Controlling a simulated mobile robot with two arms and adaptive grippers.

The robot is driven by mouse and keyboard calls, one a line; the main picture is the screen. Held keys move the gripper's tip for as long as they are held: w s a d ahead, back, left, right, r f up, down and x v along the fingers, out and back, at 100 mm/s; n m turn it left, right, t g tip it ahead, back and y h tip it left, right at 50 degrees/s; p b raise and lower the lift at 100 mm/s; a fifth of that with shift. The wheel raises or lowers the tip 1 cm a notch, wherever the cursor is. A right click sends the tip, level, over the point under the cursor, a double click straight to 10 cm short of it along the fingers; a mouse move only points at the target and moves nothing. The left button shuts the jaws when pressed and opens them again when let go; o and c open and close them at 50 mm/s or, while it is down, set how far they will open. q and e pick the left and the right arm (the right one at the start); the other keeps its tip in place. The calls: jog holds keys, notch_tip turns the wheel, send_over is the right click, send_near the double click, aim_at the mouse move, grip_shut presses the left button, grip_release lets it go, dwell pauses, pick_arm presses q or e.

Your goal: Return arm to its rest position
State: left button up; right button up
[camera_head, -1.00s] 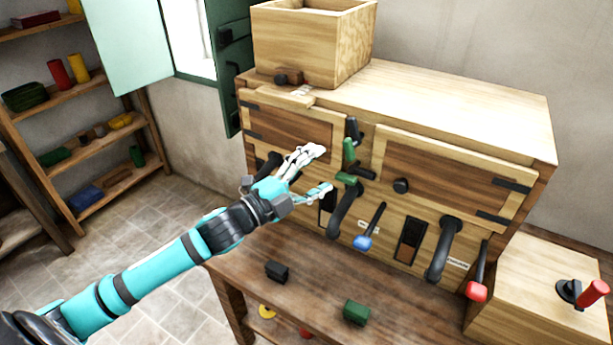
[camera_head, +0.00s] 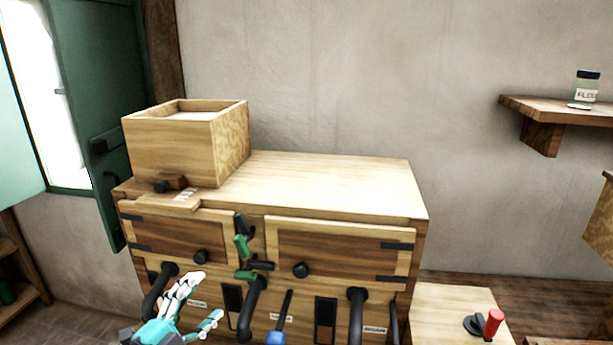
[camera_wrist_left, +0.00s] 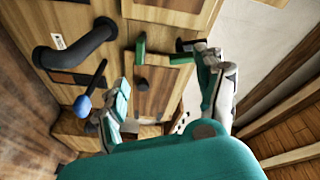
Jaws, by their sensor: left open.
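My left gripper (camera_head: 199,303) is at the bottom left of the head view, in front of the wooden cabinet (camera_head: 345,190). Its fingers are spread open with nothing between them. In the left wrist view my left gripper (camera_wrist_left: 165,95) is also open and empty, with the cabinet front beyond it. The rest of my left arm is out of the head view. My right gripper is not seen.
An open wooden box (camera_head: 175,145) stands on the cabinet. Black curved pipes (camera_head: 357,312) and a blue-knobbed lever (camera_head: 276,338) stick out from its front. A green shutter (camera_head: 100,110) is at the left.

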pick_arm(q)
jog(key=s+f+n+g+y, duration=0.35)
jog(key=s+f+n, duration=0.2)
jog(key=f, duration=0.45)
jog(key=s+d+f+n+g+y, duration=0.1)
jog(key=s+d+f+n+g, duration=0.1)
jog(key=s+f+n+g, duration=0.6)
jog(key=s+d+f+n+g+y, duration=0.15)
jog(key=s+f, duration=0.35)
jog(key=s, duration=0.8)
notch_tip(320, 180, down, 28)
jog(key=s+g+b, duration=0.2)
jog(key=s+a+f+g+b, duration=0.1)
jog(key=s+a+f+b, duration=0.1)
jog(key=s+f, duration=1.3)
notch_tip(320, 180, down, 2)
jog(key=shift+s+a+f, duration=0.1)
jog(key=shift+s+a, duration=0.3)
jog(key=shift+a, duration=0.25)
